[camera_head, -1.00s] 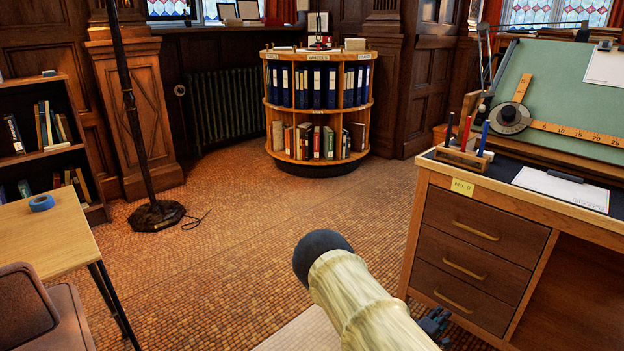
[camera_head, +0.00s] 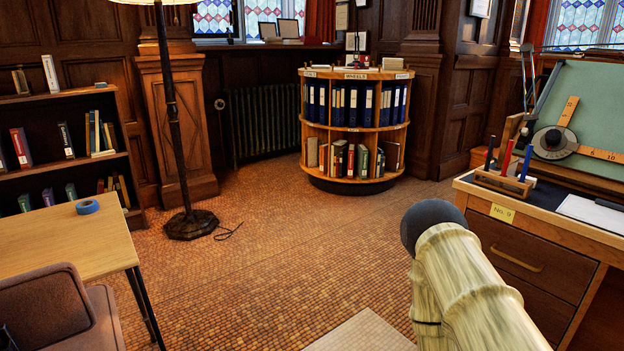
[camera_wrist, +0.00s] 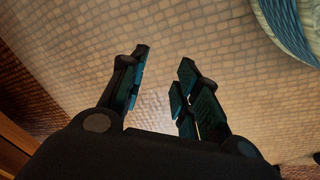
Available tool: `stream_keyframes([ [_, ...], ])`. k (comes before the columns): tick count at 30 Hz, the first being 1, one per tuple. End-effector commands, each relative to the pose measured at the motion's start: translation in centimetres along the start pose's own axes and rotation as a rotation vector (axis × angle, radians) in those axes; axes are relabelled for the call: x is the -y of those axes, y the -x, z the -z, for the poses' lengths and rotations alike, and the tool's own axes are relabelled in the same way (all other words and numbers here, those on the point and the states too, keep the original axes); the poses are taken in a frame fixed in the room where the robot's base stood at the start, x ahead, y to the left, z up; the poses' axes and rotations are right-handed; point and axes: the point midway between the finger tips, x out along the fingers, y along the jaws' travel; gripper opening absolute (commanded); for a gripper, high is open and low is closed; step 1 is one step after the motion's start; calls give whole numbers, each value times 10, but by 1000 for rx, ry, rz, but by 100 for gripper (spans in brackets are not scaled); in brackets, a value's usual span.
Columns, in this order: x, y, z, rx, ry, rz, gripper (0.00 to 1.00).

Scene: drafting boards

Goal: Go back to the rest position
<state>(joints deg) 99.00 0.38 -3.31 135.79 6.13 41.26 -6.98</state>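My gripper (camera_wrist: 160,85) shows in the wrist view with its two dark, teal-padded fingers apart. Nothing is between them, and beyond them is only the tiled floor. In the head view my pale, ribbed arm with its dark rounded joint rises from the bottom right, in front of the drafting desk. The gripper itself cannot be made out in the head view.
A drafting desk (camera_head: 548,222) with a pen block (camera_head: 503,184) and green board (camera_head: 597,110) stands at right. A round bookcase (camera_head: 355,130) is at the back. A floor lamp (camera_head: 180,130) and table (camera_head: 70,240) with blue tape (camera_head: 87,207) are left. The middle floor is clear.

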Motion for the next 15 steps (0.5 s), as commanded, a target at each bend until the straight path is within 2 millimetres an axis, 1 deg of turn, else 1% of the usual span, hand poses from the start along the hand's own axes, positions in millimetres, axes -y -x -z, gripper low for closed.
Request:
stream_keyframes([
  [1, 11, 8, -10, 18, -15, 33, 32],
  [6, 46, 35, -39, 77, -66, 140, 32],
  [8, 44, 47, -37, 76, -67, 139, 32],
  [14, 40, 71, -35, 75, -66, 136, 32],
  [15, 39, 78, -34, 75, -65, 136, 32],
])
